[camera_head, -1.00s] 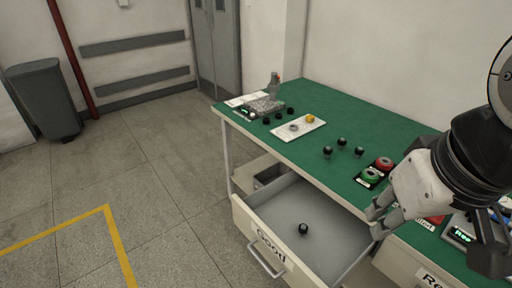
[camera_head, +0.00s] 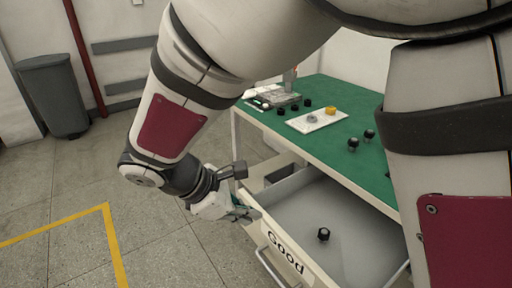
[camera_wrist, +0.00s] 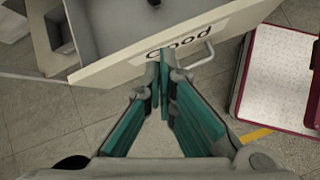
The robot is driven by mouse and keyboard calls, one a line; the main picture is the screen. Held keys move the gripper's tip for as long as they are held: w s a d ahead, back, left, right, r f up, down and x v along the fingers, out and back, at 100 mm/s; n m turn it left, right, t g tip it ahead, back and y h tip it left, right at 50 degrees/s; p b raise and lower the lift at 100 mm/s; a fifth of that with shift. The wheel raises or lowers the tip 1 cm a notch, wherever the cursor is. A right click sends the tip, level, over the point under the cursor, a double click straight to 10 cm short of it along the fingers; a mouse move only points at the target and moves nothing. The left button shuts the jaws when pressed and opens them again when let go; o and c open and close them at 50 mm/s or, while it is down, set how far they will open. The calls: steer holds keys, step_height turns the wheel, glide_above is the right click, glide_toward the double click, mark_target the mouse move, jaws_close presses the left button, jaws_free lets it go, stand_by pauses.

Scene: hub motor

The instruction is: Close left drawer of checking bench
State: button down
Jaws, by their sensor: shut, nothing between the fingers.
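The left drawer of the bench, labelled "Good" (camera_head: 285,252), is pulled out, with its grey inside open to view in the head view. A black round part (camera_head: 323,234) lies on the drawer floor. The drawer front also shows in the wrist view (camera_wrist: 120,62), with its metal handle (camera_wrist: 200,58). My gripper (camera_head: 248,213) is at the left end of the drawer front, on its outer side. In the wrist view my gripper (camera_wrist: 162,62) has its fingertips together, empty, at the front's label beside the handle. Whether they touch the front I cannot tell.
The green bench top (camera_head: 322,92) holds a white tray (camera_head: 315,119), several black parts and a clear box (camera_head: 277,97). My arm hides the bench's right side. A bin (camera_head: 54,95) stands at the far left. Floor left of the bench is clear.

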steer(key=a+f+n+t+b, duration=0.25)
steer(key=a+f+n, duration=0.25)
steer(key=a+f, duration=0.4)
steer(key=b, duration=0.3)
glide_toward(263, 238)
steer(key=shift+g, duration=0.35)
steer(key=shift+x, duration=2.4)
steer(key=shift+w, duration=0.25)
steer(key=w+d, duration=0.5)
steer(key=d, duration=0.2)
steer(key=w+d, duration=0.6)
steer(key=d, duration=0.2)
steer(key=w+d+b, duration=0.1)
steer(key=w+d, duration=0.4)
steer(key=d, duration=0.2)
steer(key=shift+w+d+r, duration=0.1)
steer(key=shift+w+d, duration=0.2)
steer(key=shift+d, duration=0.2)
